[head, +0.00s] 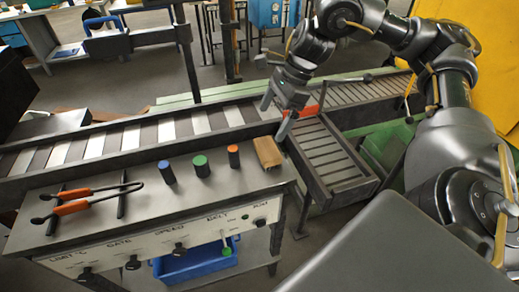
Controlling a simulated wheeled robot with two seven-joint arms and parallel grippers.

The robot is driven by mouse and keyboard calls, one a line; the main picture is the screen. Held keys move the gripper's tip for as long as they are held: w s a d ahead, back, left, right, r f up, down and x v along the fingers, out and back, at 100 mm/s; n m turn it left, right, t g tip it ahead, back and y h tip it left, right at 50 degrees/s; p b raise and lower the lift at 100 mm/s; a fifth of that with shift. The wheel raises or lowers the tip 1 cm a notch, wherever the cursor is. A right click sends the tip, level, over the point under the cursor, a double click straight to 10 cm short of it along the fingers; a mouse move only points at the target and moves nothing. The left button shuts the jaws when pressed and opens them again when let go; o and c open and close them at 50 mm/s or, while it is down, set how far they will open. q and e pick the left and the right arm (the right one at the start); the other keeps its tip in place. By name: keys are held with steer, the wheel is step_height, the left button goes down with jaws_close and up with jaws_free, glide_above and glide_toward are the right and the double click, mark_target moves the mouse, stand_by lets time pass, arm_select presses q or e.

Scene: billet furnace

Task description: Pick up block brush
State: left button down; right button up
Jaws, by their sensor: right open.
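The block brush (268,151), a tan wooden block, lies at the right end of the grey control table's top. My right gripper (276,117) comes in from the upper right and points down, open, with its fingers apart. In the picture it is just above and slightly right of the brush, with nothing visible between its fingers. I cannot tell its exact height over the brush. My left gripper is not in view.
Orange (233,156), green (201,166) and blue (166,172) cylinders stand left of the brush. Orange-handled tongs (72,206) lie farther left. A roller conveyor (130,138) runs behind the table, and a side roller section (325,160) lies to the right. A blue bin (185,266) sits below.

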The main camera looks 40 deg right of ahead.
steer(key=d+f+b, duration=0.1)
steer(key=d, duration=0.1)
steer(key=b, duration=0.2)
glide_above(268, 147)
steer(key=d, duration=0.2)
steer(key=f, duration=0.4)
steer(key=shift+s+a+f, duration=0.15)
steer(key=shift+s+f, duration=0.05)
steer(key=shift+w+a+f, duration=0.1)
steer(key=shift+a+f, duration=0.05)
steer(key=shift+f, duration=0.15)
steer(key=shift+a+f, duration=0.1)
steer(key=shift+f, duration=0.05)
steer(key=x, duration=0.4)
steer(key=shift+s+f+b, duration=0.2)
steer(key=shift+f+b, duration=0.1)
steer(key=shift+f, duration=0.15)
steer(key=c, duration=0.8)
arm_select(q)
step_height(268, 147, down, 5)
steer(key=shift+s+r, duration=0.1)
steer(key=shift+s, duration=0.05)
arm_select(e)
steer(key=shift+o, duration=0.2)
steer(key=shift+r, duration=0.1)
